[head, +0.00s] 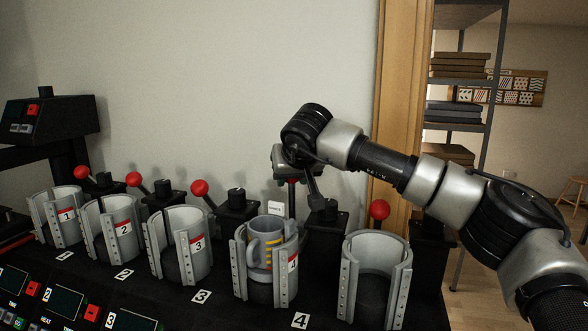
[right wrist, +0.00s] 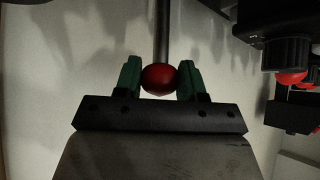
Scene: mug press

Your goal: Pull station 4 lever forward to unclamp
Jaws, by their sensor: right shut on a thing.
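The lever's shaft (right wrist: 162,30) runs away from the fingers. My left gripper is out of view.
Clamps 1 (head: 62,222), 2 (head: 112,236) and 3 (head: 186,252) stand in a row to the left, with red-knobbed levers behind. Another clamp (head: 372,275) and red knob (head: 379,210) stand to the right. The wall is close behind.

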